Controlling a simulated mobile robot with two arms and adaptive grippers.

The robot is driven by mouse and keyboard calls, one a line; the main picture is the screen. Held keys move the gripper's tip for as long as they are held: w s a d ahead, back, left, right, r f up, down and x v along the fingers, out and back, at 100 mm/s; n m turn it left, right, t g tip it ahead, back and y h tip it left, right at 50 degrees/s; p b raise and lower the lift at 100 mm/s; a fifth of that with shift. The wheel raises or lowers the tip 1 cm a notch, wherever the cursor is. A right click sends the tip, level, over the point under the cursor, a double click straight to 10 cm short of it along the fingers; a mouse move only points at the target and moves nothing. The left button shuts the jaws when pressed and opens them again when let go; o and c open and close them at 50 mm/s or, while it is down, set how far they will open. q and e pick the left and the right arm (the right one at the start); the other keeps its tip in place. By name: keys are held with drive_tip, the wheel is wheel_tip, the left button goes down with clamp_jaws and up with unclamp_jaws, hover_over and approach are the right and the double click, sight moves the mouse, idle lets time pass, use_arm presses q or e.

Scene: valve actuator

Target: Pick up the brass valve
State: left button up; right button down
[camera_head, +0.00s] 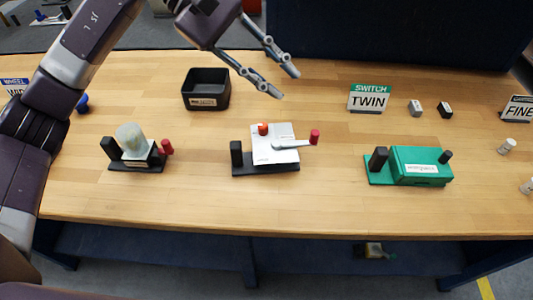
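I cannot pick out a clearly brass-coloured valve in the head view. My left gripper (288,86) is above the table's back middle, its two fingers apart with nothing between them. Near it and closer to the front is a fixture (275,150) with a white plate, an orange-red knob, a lever with a red end and a black post. At the left, another black-based fixture (135,150) carries a pale, cloudy piece and a red knob. At the right is a green fixture (420,166) with black posts. My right gripper is out of view.
A black open bin (206,90) stands behind the middle fixture. A "SWITCH TWIN" sign (369,99), two small blocks and a "FINE" sign (517,108) are at the back right. White cylinders lie at the right edge. A small unclear object (373,250) is below the table.

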use_arm(q)
drive_tip(key=a+f+m+t+y, duration=0.1)
drive_tip(key=a+f+m+y, duration=0.2)
drive_tip(key=f+y, duration=0.35)
drive_tip(key=m+t+y, duration=0.1)
drive_tip(key=m+y, duration=0.1)
drive_tip(key=y, duration=0.2)
approach(236, 143)
drive_tip(key=shift+a+f+h, duration=0.1)
drive_tip(key=shift+a+h, duration=0.15)
wheel_tip(236, 143, down, 6)
drive_tip(key=shift+f, duration=0.1)
drive_tip(key=shift+s+f, duration=0.15)
drive_tip(key=shift+f, duration=2.55)
clamp_jaws()
drive_tip(key=shift+r, duration=0.1)
